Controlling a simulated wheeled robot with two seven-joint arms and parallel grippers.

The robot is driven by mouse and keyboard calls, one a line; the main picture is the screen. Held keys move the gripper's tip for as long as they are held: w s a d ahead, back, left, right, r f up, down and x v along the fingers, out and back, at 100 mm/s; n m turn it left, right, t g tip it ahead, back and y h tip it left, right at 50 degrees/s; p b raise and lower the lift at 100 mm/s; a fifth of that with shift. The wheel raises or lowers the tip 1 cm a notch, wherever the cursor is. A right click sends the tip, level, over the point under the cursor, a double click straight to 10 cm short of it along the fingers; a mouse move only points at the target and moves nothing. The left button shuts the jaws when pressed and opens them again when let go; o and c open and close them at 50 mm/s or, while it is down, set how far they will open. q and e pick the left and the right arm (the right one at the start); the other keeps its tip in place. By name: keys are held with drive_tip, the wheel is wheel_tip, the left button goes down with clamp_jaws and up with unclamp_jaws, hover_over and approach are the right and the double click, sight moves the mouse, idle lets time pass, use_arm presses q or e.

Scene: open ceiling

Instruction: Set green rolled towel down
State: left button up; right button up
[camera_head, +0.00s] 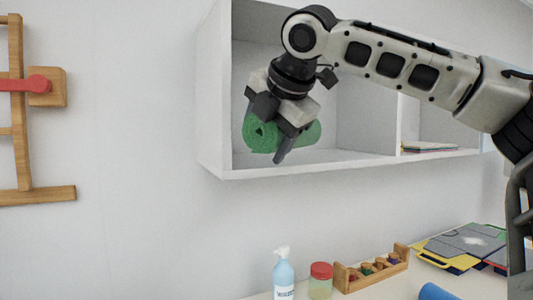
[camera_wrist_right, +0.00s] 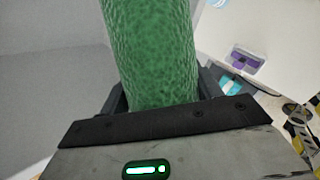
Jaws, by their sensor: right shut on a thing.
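The green rolled towel (camera_head: 262,136) is at the opening of the left compartment of the white wall shelf (camera_head: 290,166). My right gripper (camera_head: 283,140) reaches down over the towel and is shut on it. In the right wrist view the towel (camera_wrist_right: 148,50) stands out lengthwise from between the fingers of my right gripper (camera_wrist_right: 160,100). The towel's underside looks close to the shelf board, but I cannot tell whether it touches. My left gripper is in neither view.
Below the shelf, a table holds a spray bottle (camera_head: 283,275), a red-lidded jar (camera_head: 320,281), a wooden rack (camera_head: 372,270) and a blue roll (camera_head: 438,292). Folders (camera_head: 465,245) lie at the right. A wooden frame (camera_head: 22,110) hangs at the left. The shelf divider (camera_head: 400,125) stands right of the towel.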

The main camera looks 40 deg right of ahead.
drive_tip(key=shift+f, duration=1.5)
drive_tip(key=shift+f, duration=0.15)
drive_tip(key=o, duration=1.1)
drive_tip(key=shift+o, duration=0.6)
